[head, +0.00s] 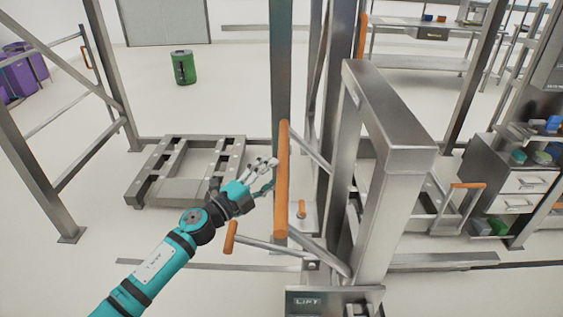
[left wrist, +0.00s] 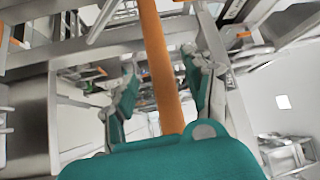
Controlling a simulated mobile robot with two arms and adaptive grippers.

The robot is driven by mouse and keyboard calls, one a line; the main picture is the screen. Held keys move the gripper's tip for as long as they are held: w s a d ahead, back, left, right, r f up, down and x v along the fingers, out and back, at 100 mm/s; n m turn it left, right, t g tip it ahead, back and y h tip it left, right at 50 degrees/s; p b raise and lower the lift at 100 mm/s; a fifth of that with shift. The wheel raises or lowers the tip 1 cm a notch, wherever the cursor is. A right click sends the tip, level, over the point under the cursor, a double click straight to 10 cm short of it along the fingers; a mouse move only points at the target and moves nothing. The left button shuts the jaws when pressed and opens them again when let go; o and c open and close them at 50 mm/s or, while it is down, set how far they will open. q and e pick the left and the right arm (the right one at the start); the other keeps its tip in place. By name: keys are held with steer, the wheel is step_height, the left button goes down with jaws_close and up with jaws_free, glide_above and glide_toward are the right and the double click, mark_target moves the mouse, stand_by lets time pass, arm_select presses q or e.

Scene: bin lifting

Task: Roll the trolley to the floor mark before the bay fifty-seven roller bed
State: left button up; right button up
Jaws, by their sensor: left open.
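A steel lift trolley (head: 395,110), with a plate marked LIFT at its base, stands just right of centre in the head view. A long upright orange handle bar (head: 282,205) is on its left side. My left gripper (head: 267,175) is open beside this bar. In the left wrist view the orange bar (left wrist: 160,70) runs between the two spread fingers of my left gripper (left wrist: 158,75), and I see no firm grip on it. My right gripper is not in view. I cannot make out a floor mark or a bay number.
A low steel frame (head: 186,172) lies on the floor at left, behind my left arm. A green bin (head: 183,68) stands further back. Purple bins (head: 22,75) are at far left. Steel drawers (head: 510,182) stand at right. The pale floor between is mostly clear.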

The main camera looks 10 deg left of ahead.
mark_target(282, 165)
arm_select(q)
steer(key=shift+x, duration=2.3)
jaws_close()
